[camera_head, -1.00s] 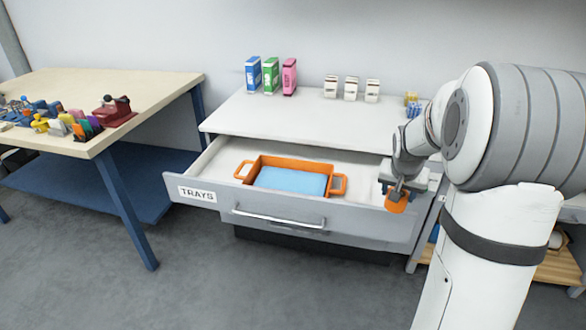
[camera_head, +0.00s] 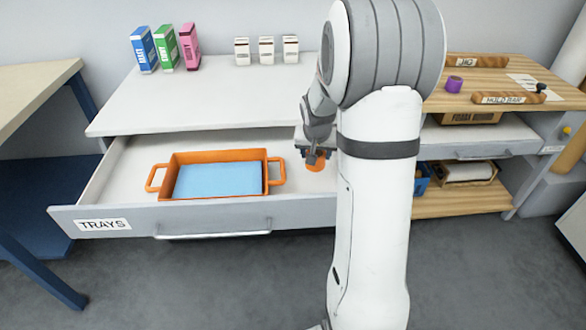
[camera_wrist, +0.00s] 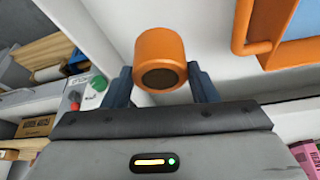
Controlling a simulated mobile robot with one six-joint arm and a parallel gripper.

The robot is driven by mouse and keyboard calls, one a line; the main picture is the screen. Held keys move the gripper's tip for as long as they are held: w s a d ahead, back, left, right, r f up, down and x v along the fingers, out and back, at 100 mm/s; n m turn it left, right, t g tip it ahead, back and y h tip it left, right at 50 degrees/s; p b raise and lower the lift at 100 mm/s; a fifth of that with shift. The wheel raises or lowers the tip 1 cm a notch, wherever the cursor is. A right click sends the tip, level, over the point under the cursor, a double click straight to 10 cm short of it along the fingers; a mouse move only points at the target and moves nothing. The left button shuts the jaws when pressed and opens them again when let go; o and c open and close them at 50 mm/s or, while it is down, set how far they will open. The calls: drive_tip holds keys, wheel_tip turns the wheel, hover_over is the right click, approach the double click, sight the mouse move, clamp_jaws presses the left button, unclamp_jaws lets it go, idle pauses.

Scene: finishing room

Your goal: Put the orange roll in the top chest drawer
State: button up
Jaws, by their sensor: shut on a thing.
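The orange roll (camera_head: 317,163) is between the fingers of my gripper (camera_head: 317,154), which is shut on it. In the wrist view the roll (camera_wrist: 160,58) shows its dark round end, with a finger of my gripper (camera_wrist: 162,85) on either side. The open drawer (camera_head: 192,218) of the chest carries a TRAYS label. My gripper holds the roll over or near the drawer's right end; the exact height is hard to tell. An orange tray (camera_head: 213,155) with a blue inside lies in the drawer, left of the roll. My arm hides the drawer's right end.
The chest top (camera_head: 210,103) holds blue, green and pink boxes (camera_head: 167,49) and several small white boxes (camera_head: 266,50). A wooden workbench (camera_head: 470,98) with a purple roll (camera_head: 454,84) stands at right. Another table (camera_head: 35,85) is at left. Bare drawer floor shows around the tray.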

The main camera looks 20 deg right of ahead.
sight(314, 170)
wheel_tip(314, 170, down, 8)
drive_tip(key=shift+a+r+b, duration=0.1)
drive_tip(key=shift+r+b, duration=0.1)
drive_tip(key=shift+b, duration=0.5)
drive_tip(key=shift+f, duration=0.15)
drive_tip(key=o, duration=1)
